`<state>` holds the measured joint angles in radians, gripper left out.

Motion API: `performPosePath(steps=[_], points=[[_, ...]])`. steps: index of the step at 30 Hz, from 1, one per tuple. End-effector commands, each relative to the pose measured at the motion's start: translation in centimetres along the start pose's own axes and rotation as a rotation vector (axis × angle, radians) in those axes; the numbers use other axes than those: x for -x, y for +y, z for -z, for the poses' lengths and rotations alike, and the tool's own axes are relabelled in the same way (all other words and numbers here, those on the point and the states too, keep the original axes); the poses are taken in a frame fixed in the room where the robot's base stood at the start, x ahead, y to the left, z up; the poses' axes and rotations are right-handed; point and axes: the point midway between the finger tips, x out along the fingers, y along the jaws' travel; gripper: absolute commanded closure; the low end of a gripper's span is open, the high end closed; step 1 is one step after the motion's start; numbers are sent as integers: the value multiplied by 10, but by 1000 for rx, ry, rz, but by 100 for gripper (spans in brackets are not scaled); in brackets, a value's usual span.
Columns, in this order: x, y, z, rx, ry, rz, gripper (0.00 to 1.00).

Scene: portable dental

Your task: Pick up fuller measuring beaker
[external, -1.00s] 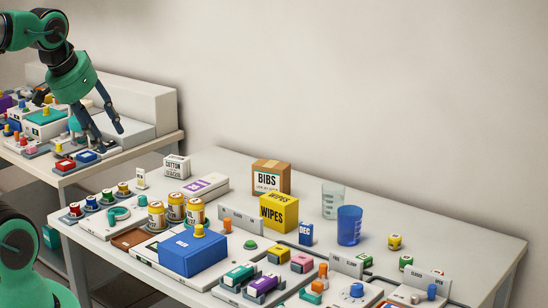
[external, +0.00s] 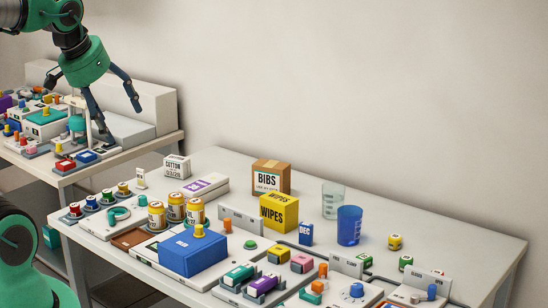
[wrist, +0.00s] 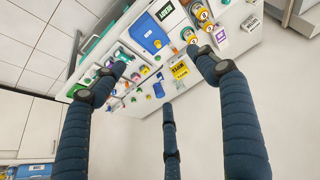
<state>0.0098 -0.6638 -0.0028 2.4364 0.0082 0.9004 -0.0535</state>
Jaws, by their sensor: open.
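Two measuring beakers stand upright, side by side, near the back right of the white table. One beaker is clear, faintly green (external: 333,200), with marks on its side. The other beaker is deep blue (external: 350,225) and stands just in front of it. The blue colour reaches high up its wall; I cannot tell liquid from tinted wall. My gripper (external: 121,122) is open and empty, far to the left of both beakers, over the other bench.
A yellow wipes box (external: 279,212), a bibs box (external: 271,177) and a small blue DEC box (external: 306,234) stand left of the beakers. Blocks and small parts fill the table's front. The table right of the beakers holds a small yellow container (external: 395,242).

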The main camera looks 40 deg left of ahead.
Motion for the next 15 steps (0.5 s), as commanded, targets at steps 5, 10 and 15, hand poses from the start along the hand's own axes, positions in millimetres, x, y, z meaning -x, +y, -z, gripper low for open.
performPosePath(steps=[5,10,15], points=[[5,4,45,41,-25,4,27],[4,10,89,84,-47,8,27],[-2,16,132,127,-69,14,27]])
